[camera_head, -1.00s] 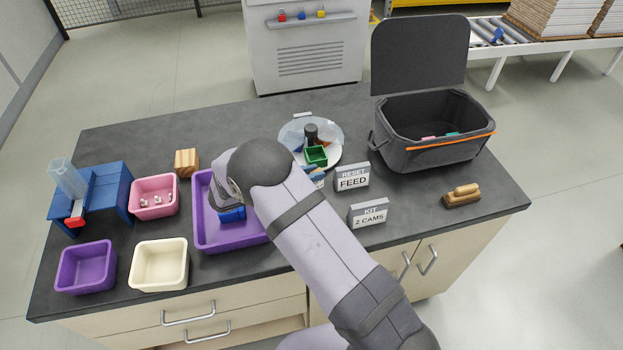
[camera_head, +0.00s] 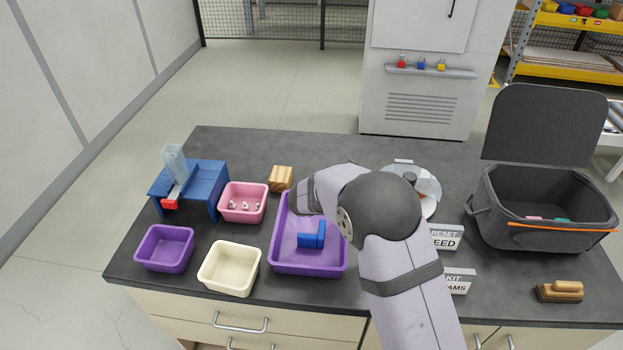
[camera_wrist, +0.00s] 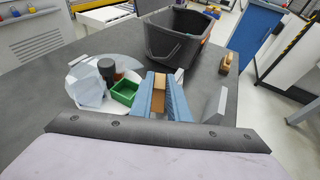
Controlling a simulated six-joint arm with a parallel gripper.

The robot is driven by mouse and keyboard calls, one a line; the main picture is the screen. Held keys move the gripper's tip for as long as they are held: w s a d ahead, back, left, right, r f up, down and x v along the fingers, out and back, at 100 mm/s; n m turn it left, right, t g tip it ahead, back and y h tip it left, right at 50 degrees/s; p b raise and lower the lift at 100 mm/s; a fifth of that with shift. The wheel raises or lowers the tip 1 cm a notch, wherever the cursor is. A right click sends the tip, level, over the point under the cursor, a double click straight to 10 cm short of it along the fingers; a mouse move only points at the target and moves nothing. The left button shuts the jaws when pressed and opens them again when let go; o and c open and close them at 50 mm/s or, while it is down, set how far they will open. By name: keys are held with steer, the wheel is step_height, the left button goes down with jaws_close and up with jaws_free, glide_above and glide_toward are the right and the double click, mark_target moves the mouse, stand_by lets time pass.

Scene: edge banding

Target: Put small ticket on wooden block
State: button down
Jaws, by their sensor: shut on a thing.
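The wooden block (camera_head: 281,178) stands on the dark table behind the purple tray, next to the pink bin. My gripper (camera_wrist: 158,86) shows in the wrist view with two blue fingers, shut on a small brown piece (camera_wrist: 158,101). I cannot tell for sure whether this piece is the small ticket. It is held over the table near the round plate, well to the right of the block. My arm hides the gripper in the head view. A small white flat piece (camera_head: 403,161) lies behind the round plate.
The purple tray (camera_head: 281,262) holds a blue part (camera_head: 311,236). The pink bin (camera_head: 242,217), cream bin (camera_head: 203,283) and blue stand (camera_head: 207,178) are on the left. A green box (camera_wrist: 125,92) is beside the fingers. The open black bin (camera_head: 490,237) stands right.

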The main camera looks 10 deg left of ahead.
steer(key=a+f+n+t+b, duration=0.1)
steer(key=a+f+b, duration=0.1)
steer(key=a, duration=0.3)
step_height(320, 180, up, 8)
steer(key=n+t+y+b, duration=0.1)
steer(key=n+t+y, duration=0.7)
steer(key=n+y, duration=0.45)
glide_above(281, 180)
steer(key=s, duration=0.2)
step_height(281, 180, down, 10)
steer(key=shift+a+f, duration=0.15)
steer(key=shift+a, duration=0.2)
steer(key=shift+f+m, duration=0.2)
steer(key=shift+m, duration=0.05)
steer(key=c, duration=1.7)
jaws_free()
steer(key=shift+s+r, duration=0.1)
steer(key=shift+r, duration=0.2)
